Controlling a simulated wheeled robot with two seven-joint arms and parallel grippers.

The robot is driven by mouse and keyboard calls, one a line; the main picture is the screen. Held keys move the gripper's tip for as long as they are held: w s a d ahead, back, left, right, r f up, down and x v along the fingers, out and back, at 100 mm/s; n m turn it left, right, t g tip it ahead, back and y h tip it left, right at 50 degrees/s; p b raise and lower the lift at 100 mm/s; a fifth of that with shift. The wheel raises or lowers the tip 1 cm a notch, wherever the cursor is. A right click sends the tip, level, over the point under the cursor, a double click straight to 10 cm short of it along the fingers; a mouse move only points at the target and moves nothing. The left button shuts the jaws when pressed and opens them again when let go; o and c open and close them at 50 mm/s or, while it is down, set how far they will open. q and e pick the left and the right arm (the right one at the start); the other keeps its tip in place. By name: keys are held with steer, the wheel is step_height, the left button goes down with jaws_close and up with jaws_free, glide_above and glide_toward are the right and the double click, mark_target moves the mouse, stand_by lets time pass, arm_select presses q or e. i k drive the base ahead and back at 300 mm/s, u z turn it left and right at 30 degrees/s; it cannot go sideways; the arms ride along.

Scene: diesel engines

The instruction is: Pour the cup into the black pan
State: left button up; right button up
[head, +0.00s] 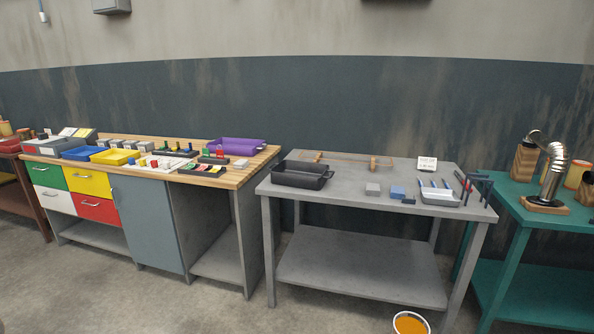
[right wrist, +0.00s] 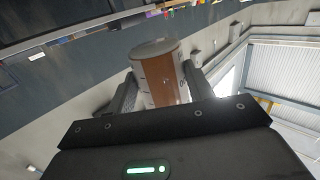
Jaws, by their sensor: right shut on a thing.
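The black pan (head: 300,178) sits on the left end of the grey metal table. It looks like a deep rectangular tray, and I make out nothing in it. A white-rimmed cup (head: 411,323) with orange contents shows at the bottom edge of the head view, in front of the grey table and apart from the pan. In the right wrist view the cup (right wrist: 160,75), with a brown and whitish side, is between the two fingers of my right gripper (right wrist: 160,88), which is shut on it. My left gripper is in neither view.
The grey table (head: 335,200) also bears a grey block (head: 372,189), a blue block (head: 397,192), a light tray (head: 440,198) and a dark frame (head: 480,187). A wooden bench (head: 235,178) stands to the left, a green table (head: 515,200) to the right.

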mark_target(300, 174)
steer(key=u, duration=0.2)
steer(key=i, duration=0.85)
steer(key=u, duration=0.45)
steer(key=i, duration=1.55)
steer(key=u, duration=0.1)
